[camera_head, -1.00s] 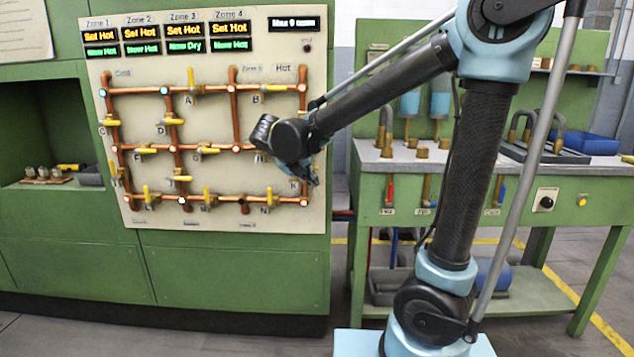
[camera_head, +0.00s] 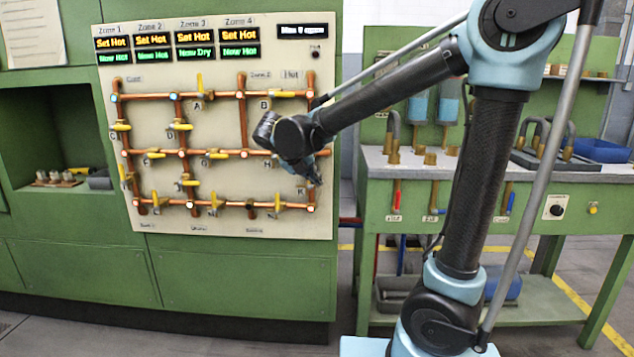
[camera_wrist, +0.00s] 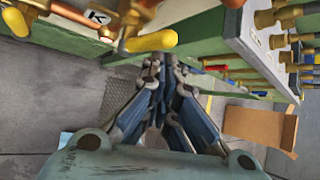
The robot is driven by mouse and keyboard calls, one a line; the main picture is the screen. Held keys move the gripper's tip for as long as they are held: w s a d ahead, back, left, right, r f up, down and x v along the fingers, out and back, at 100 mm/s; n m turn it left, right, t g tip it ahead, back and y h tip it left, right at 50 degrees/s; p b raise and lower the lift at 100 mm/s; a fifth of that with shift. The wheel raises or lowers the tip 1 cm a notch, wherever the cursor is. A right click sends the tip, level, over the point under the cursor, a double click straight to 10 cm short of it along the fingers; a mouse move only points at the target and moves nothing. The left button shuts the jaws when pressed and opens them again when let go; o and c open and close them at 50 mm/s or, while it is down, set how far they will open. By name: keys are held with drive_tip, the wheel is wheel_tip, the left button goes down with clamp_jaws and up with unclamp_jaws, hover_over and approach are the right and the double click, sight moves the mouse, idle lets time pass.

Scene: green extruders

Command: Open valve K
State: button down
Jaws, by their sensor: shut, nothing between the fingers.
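The label K (camera_head: 301,194) shows at the lower right of the pipe panel, just below my gripper (camera_head: 315,182). In the head view my wrist and gripper hide most of valve K. In the wrist view the label K (camera_wrist: 97,17) is at the upper left. Beside it is a brass valve body with a yellow handle (camera_wrist: 152,41), which appears to be valve K. The handle lies roughly sideways in that view. My gripper (camera_wrist: 160,62) is shut and empty, its tips just below the handle in the picture. I cannot tell whether they touch it.
The panel (camera_head: 215,225) carries copper pipes and several other yellow-handled valves close by. Zone displays (camera_head: 175,45) sit along its top. A green workbench (camera_head: 375,200) with tools stands to the right. A brown box (camera_wrist: 260,126) lies on the floor.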

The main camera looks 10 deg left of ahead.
drive_tip(key=shift+r, duration=0.25)
drive_tip(key=shift+d, duration=0.1)
drive_tip(key=s+a, duration=0.4)
drive_tip(key=s, duration=0.4)
drive_tip(key=shift+s+a+r, duration=0.2)
drive_tip(key=shift+a+r, duration=0.05)
idle(0.4)
drive_tip(key=shift+d, duration=0.1)
